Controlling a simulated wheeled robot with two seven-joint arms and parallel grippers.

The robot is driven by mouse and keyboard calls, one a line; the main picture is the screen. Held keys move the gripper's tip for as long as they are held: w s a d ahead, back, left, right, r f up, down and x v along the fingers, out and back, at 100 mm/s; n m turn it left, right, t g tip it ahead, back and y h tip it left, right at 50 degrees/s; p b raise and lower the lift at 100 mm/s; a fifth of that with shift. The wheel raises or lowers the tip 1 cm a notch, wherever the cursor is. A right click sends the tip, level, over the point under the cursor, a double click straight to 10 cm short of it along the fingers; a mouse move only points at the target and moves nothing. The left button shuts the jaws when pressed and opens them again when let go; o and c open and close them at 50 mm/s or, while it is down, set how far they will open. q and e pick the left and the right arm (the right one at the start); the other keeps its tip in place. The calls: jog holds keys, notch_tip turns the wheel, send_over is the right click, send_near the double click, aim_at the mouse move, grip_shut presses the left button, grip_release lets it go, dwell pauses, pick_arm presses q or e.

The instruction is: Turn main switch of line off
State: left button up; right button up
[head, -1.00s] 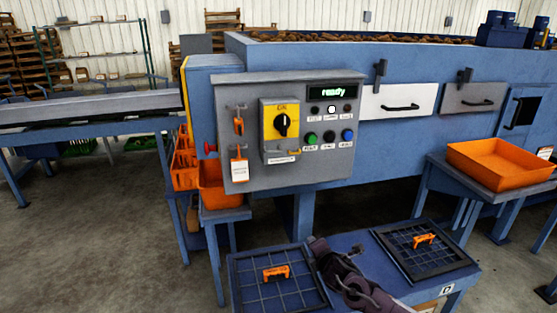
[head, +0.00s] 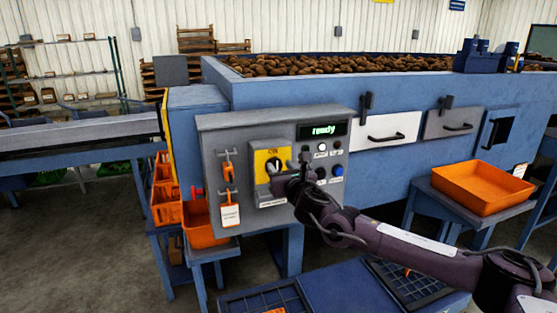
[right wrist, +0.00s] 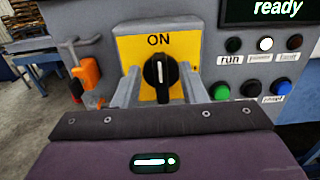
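The main switch is a black rotary knob (right wrist: 162,74) on a yellow plate (right wrist: 195,48) marked ON. Its white mark points up toward ON. In the head view the yellow plate (head: 262,158) is partly hidden behind my right gripper (head: 279,177). In the right wrist view my right gripper (right wrist: 160,88) is open, with one finger on each side of the knob. Gaps show between the fingers and the knob. The display (head: 323,130) on the grey control panel (head: 222,140) reads "ready". My left gripper is not in view.
Orange padlocks (head: 227,171) and a white tag (head: 230,215) hang left of the switch. Lit and coloured buttons (right wrist: 265,88) sit to its right. An orange tray (head: 482,185) stands at the right, and a blue bench (head: 350,292) lies below the panel.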

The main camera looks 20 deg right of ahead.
jog(key=shift+w+p, duration=0.3)
jog(key=shift+w, duration=0.85)
jog(key=shift+c, duration=0.2)
grip_shut()
